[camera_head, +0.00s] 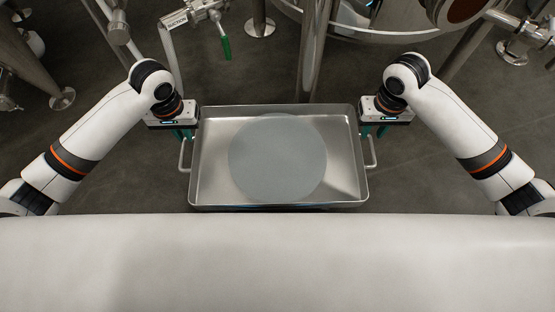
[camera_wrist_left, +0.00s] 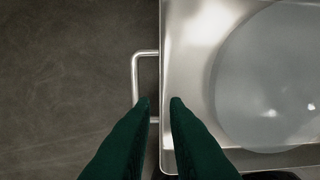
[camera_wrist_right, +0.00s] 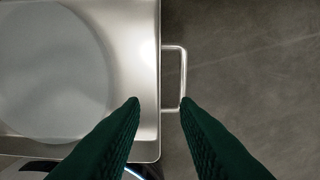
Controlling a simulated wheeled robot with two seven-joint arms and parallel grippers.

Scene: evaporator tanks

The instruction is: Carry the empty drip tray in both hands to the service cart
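The drip tray (camera_head: 199,165) is a shallow rectangular metal pan in the middle of the head view, with a bar handle at each short side. A pale grey-blue round patch (camera_head: 278,158) lies in it; I cannot tell whether it is liquid or a disc. My left gripper (camera_head: 183,134) is open above the left handle (camera_wrist_left: 135,78), its green fingertips either side of the tray's left wall. My right gripper (camera_head: 374,131) is open above the right handle (camera_wrist_right: 183,75), its fingertips wider apart. Neither visibly grips a handle. No service cart shows.
Steel tank legs (camera_head: 312,50) and a tank's lower part stand behind the tray. A pipe with a green-handled valve (camera_head: 224,45) is at the back left. A large white surface (camera_head: 278,262) fills the front. Dark floor is clear on both sides of the tray.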

